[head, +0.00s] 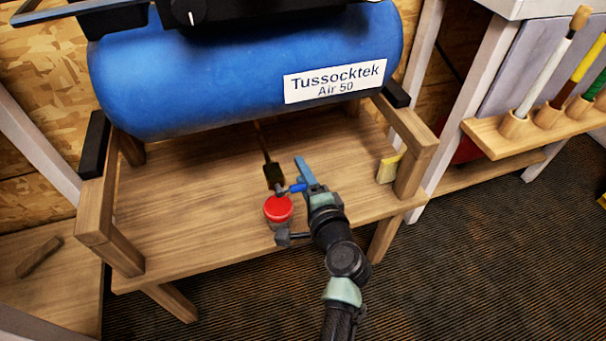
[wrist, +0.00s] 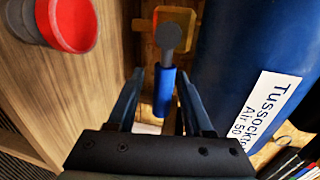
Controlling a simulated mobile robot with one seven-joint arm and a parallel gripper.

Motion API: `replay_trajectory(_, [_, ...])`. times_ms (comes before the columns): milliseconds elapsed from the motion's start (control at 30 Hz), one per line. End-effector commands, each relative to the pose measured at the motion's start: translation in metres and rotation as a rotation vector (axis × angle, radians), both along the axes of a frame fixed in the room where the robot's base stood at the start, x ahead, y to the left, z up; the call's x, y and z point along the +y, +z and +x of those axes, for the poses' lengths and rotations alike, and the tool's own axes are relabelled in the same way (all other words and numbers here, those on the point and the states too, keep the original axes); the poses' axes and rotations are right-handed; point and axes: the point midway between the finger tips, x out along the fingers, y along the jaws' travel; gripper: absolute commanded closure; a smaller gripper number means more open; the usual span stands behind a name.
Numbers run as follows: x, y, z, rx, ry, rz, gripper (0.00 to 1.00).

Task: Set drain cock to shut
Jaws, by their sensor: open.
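The drain cock (head: 273,174) hangs under the blue air tank (head: 240,70), on a thin pipe. Its short blue lever (head: 297,188) points right in the head view. In the wrist view the blue lever (wrist: 163,92) runs from a grey end piece (wrist: 170,40) in front of a brass-coloured body (wrist: 188,20) back toward my gripper. My gripper (wrist: 160,80) is open, with one finger on each side of the lever. A gap shows on both sides. In the head view my gripper (head: 305,182) is right of the cock, and its lower finger is hard to make out.
A red round container (head: 278,208) with a grey side is close to the gripper, over the wooden stand (head: 180,220). A yellow block (head: 388,168) lies at the stand's right. A rack with brushes (head: 530,125) is farther right. The stand's left part is clear.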

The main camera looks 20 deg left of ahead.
Motion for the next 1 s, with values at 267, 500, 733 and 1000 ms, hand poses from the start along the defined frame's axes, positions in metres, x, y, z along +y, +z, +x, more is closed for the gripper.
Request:
replay_trajectory(267, [-0.013, 0.007, -0.017, 0.000, -0.003, 0.000, 0.49])
replay_trajectory(500, [-0.042, 0.017, -0.061, 0.002, -0.003, 0.000, 0.49])
replay_trajectory(733, [-0.064, 0.023, -0.094, 0.002, -0.002, 0.001, 0.49])
replay_trajectory(1000, [-0.072, 0.026, -0.105, 0.000, -0.001, 0.000, 0.49])
